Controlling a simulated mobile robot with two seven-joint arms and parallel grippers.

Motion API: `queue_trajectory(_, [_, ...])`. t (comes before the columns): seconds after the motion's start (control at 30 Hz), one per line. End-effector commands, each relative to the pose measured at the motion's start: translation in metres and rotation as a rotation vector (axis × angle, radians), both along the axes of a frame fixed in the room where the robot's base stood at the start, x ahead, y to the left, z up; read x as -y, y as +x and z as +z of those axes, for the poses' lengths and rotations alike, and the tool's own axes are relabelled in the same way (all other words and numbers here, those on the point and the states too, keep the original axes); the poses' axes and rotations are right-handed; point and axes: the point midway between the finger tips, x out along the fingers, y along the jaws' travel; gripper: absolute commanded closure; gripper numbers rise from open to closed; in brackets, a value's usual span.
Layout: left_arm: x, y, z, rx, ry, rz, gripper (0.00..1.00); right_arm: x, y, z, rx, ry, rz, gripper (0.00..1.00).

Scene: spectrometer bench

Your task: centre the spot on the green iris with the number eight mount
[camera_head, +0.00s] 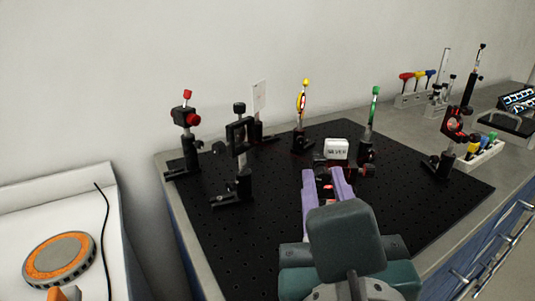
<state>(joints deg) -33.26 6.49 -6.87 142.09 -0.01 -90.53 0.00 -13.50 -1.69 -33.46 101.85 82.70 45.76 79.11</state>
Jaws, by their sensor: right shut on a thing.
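The green iris (374,104) stands upright on a post at the back right of the black breadboard. My right gripper (328,178), with purple fingers, reaches in from the front. It is shut on a small part at the front of a low black mount with side knobs (358,171); the fingers hide that part. A white labelled block (336,149) sits on this mount; its lettering is too small to read surely. A small red patch shows between the fingers. I cannot read a number eight on any mount, nor see a spot on the green iris. My left gripper is not in view.
A red-capped device (187,118), a black mirror mount (239,135), a white card (259,97) and a yellow iris (302,102) stand on the breadboard (270,245). A red-ringed mount (454,125) stands at right. Tool racks are beyond. The breadboard's front left is clear.

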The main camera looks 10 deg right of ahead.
Motion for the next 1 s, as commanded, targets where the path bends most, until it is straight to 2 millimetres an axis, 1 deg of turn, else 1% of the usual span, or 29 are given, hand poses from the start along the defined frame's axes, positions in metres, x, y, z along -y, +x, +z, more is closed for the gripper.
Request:
queue_trajectory(0.2, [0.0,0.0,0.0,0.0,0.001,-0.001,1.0,0.0,0.0,0.0,-0.001,-0.003,0.001,1.0])
queue_trajectory(0.27, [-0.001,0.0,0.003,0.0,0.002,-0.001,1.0,0.0,0.0,0.001,-0.009,-0.032,0.0,1.0])
queue_trajectory(0.4, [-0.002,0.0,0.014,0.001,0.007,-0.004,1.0,0.0,0.0,0.003,-0.054,-0.212,0.0,1.0])
queue_trajectory(0.53, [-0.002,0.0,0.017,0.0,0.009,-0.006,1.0,0.0,0.0,0.001,-0.081,-0.326,0.001,1.0])
queue_trajectory(0.8, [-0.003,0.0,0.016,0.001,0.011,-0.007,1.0,0.0,0.0,0.0,-0.081,-0.336,0.001,1.0])
queue_trajectory(0.83, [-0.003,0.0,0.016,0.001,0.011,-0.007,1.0,0.0,0.0,0.0,-0.081,-0.336,0.001,0.75])
queue_trajectory(1.0, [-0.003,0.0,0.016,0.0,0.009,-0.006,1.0,0.0,0.0,0.0,-0.08,-0.336,0.002,0.56])
